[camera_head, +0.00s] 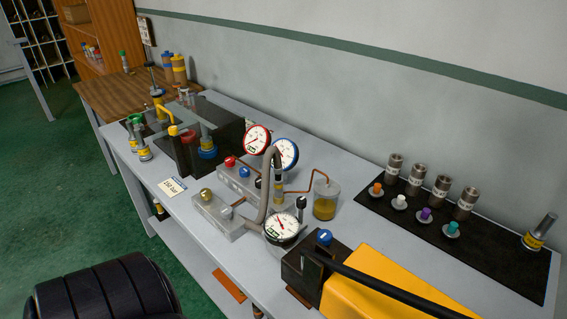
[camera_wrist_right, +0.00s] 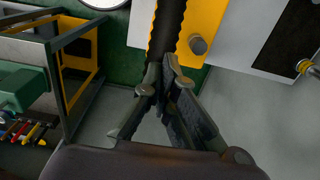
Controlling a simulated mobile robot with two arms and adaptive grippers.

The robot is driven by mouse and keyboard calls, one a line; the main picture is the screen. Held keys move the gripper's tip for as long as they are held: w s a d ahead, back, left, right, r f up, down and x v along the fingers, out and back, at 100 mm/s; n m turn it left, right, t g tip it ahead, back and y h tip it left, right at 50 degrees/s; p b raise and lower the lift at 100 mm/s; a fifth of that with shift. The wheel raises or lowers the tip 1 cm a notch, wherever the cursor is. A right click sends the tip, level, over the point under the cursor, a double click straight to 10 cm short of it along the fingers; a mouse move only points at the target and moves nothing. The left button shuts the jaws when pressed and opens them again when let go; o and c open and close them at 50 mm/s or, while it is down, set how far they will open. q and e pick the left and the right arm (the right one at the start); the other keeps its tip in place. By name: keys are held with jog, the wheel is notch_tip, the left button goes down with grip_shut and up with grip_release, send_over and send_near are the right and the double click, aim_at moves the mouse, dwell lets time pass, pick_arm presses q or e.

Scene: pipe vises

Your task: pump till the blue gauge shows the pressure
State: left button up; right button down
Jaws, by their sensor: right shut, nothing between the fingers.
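A yellow pump (camera_head: 372,278) with a long black lever (camera_head: 385,286) sits at the front right of the bench. In the right wrist view the lever's ridged black grip (camera_wrist_right: 167,30) runs down to my right gripper (camera_wrist_right: 168,62). That gripper is shut and empty, its fingertips at the grip's near end; whether they touch is unclear. My left gripper is out of view.
A black-rimmed gauge (camera_head: 283,228) and a card marked in bar (camera_head: 172,187) are on the bench. Pipe fittings stand on a black mat (camera_head: 500,257) at the right. A clear jar of amber liquid (camera_head: 325,203) stands behind the pump. Tools show left in the wrist view.

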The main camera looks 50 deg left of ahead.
jog(key=shift+d+f+b, duration=0.25)
jog(key=shift+f+b, duration=0.6)
jog(key=shift+f, duration=0.1)
jog(key=shift+d+f+b, duration=0.2)
jog(key=shift+f+b, duration=0.7)
jog(key=shift+f, duration=0.1)
jog(key=shift+d+f+b, duration=0.25)
jog(key=shift+f+b, duration=0.6)
jog(key=shift+f, duration=0.1)
jog(key=shift+d+f+b, duration=0.25)
jog(key=shift+f+b, duration=0.85)
jog(key=shift+f, duration=0.1)
jog(key=shift+d+f+b, duration=0.25)
jog(key=shift+f+b, duration=0.8)
jog(key=shift+f, duration=0.1)
jog(key=f+b, duration=0.4)
jog(key=shift+d+f, duration=0.25)
jog(key=shift+f, duration=0.1)
